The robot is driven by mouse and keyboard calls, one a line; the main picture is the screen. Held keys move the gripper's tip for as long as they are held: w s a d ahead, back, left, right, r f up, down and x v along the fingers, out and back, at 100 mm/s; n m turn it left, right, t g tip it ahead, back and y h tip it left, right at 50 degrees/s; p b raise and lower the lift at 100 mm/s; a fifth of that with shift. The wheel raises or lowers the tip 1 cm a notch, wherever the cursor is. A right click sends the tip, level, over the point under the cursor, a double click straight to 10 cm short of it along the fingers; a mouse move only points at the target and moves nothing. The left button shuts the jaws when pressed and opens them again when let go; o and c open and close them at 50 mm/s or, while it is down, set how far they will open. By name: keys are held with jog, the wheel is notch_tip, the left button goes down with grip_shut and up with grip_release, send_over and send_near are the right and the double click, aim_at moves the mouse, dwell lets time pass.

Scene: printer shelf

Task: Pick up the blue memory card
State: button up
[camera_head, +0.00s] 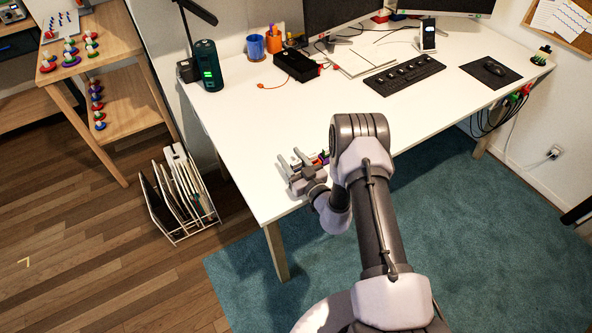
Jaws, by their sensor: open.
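My gripper (292,160) is open over the near left part of the white desk (240,135), close to its front edge. Some small coloured items (322,157) lie right beside and partly behind the gripper, with white, red, purple and orange showing. I cannot make out the blue memory card for certain. It may be among these small items, which my gripper and arm partly cover. I cannot tell whether the fingers touch anything.
A black box (296,66), a blue mug (256,46), a dark green cylinder (208,66) and a keyboard (404,75) stand farther back on the desk. A file rack (180,205) stands on the floor at left. The desk's left middle is clear.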

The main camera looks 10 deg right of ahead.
grip_shut()
jog(key=shift+r, duration=0.2)
notch_tip(320, 180, up, 4)
jog(key=shift+f+p, duration=0.2)
jog(key=shift+p, duration=1)
jog(key=w+d+r+p+v, duration=0.1)
jog(key=d+p+v, duration=0.25)
jog(key=v, duration=1.15)
jog(key=s+a+r+n+y+b, duration=0.1)
jog(key=a+r, duration=0.2)
jog(key=r, duration=0.3)
jog(key=s+a+r+n+g+y+b, duration=0.1)
jog(key=a+r+y, duration=0.1)
jog(key=a+r, duration=0.2)
notch_tip(320, 180, up, 3)
jog(key=shift+a+f+b, duration=0.15)
jog(key=shift+b, duration=0.2)
